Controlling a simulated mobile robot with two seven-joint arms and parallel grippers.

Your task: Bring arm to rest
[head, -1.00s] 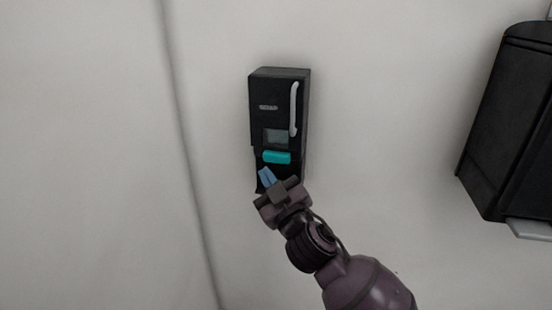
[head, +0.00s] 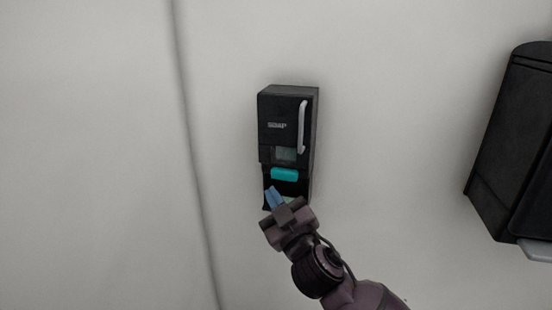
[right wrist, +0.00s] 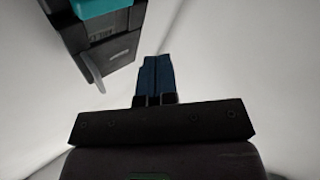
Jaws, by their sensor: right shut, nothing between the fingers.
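My right gripper (head: 273,197) is in the head view, just below the teal push bar of the soap dispenser (head: 288,115). Its blue fingers are shut together with nothing between them. They also show in the right wrist view (right wrist: 156,76), pointing up in the picture beside the dispenser (right wrist: 105,50). The fingers cover part of the dispenser's lower end in the head view; whether they touch it I cannot tell. My left gripper is not in view.
The dispenser is black, with a grey handle-like strip and a teal push bar (head: 285,174), mounted on a pale wall (head: 400,100). A larger black wall unit (head: 510,150) hangs at the right edge. A vertical seam runs down the wall on the left. The wall between is clear.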

